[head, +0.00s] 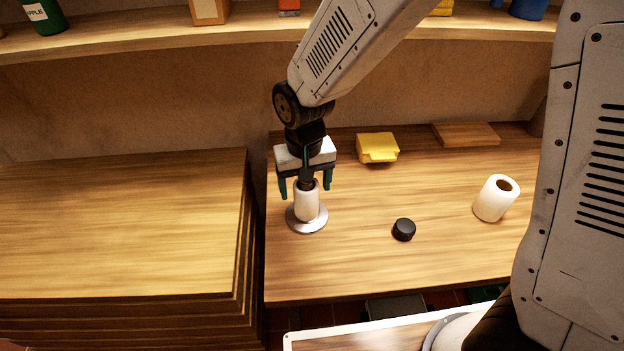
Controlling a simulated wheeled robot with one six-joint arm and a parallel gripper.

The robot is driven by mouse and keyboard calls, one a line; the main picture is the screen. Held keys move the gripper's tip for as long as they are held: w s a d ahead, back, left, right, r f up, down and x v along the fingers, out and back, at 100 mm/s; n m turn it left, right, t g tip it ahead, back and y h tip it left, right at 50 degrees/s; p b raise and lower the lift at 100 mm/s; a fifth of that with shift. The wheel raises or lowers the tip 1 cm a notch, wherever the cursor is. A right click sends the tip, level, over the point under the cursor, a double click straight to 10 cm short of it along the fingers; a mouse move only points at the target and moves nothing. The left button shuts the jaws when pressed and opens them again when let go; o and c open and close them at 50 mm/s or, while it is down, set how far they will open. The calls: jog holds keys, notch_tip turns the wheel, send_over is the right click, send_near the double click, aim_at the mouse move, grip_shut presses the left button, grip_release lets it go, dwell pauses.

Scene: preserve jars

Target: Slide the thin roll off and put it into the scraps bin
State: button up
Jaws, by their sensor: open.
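My gripper (306,187) points down directly over the roll. Its green-tipped fingers are open, one on each side of the roll's upper end, with gaps between them and the roll. I cannot make out the scraps bin for certain in this view.
A black round cap (403,229) lies right of the base. A thicker white roll (492,201) stands further right. A yellow box (377,148) and a wooden board (466,134) are at the back. Stacked boards (120,225) lie left; a shelf (150,37) runs above.

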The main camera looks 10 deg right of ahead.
jog(key=c, duration=1.2)
jog(key=shift+r, duration=6)
notch_tip(320, 180, up, 4)
jog(key=shift+d, duration=0.1)
